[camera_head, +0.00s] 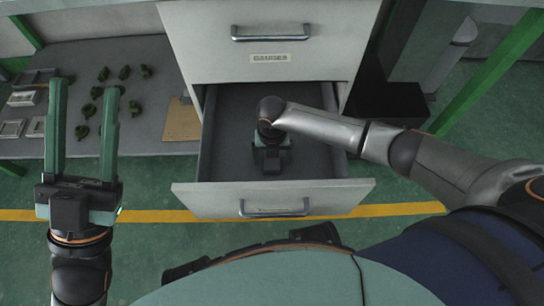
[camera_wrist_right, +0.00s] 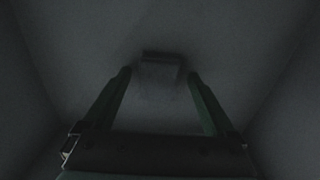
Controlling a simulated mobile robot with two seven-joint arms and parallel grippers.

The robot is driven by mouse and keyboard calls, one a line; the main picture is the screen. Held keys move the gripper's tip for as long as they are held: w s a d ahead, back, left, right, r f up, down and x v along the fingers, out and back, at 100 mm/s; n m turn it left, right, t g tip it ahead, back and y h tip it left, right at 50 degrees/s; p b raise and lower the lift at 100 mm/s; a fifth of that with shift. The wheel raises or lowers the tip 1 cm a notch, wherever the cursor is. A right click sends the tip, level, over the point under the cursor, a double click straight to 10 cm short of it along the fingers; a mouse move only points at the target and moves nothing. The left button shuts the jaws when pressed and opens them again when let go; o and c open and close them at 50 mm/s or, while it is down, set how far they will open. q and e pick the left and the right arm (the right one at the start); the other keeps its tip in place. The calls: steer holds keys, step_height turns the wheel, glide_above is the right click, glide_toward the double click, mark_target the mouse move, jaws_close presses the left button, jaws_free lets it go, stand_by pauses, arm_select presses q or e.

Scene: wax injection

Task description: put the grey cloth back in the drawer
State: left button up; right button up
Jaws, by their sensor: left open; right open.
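The lower drawer (camera_head: 212,192) is pulled open, and its grey inside shows. My right gripper (camera_head: 270,156) points down inside the drawer; its fingers are hidden in the head view. In the right wrist view my right gripper (camera_wrist_right: 158,76) is open. A small grey blocky thing (camera_wrist_right: 162,57) lies on the drawer floor, between and just beyond the fingertips. It may be the folded grey cloth, but the picture is too dark to be sure. The head view shows no cloth. My left gripper (camera_head: 86,90) is open and empty, to the left of the drawer.
A closed upper drawer (camera_head: 270,55) with a handle and label sits above. On the left, a grey shelf (camera_head: 70,60) carries several dark green pieces (camera_head: 124,72), pale frames (camera_head: 24,98) and a tan board (camera_head: 182,120). A green post (camera_head: 490,75) stands at the right.

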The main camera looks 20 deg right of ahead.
step_height(320, 180, up, 12)
steer(key=p, duration=0.5)
steer(key=a+r+m+t+y, duration=0.2)
steer(key=a+m+t+y, duration=0.25)
steer(key=a, duration=0.45)
step_height(320, 180, up, 32)
steer(key=f+m+t+y, duration=0.1)
steer(key=m+t+y, duration=0.7)
steer(key=m+t, duration=0.8)
glide_above(272, 160)
steer(key=s+a, duration=0.3)
steer(key=s, duration=0.2)
steer(key=s+d+r+t+y, duration=0.1)
steer(key=s+d+r+y, duration=0.1)
steer(key=s+r, duration=0.5)
steer(key=shift+d+y, duration=0.4)
steer(key=shift+y, duration=0.05)
steer(key=shift+r+m+t, duration=0.1)
steer(key=shift+m+t, duration=0.15)
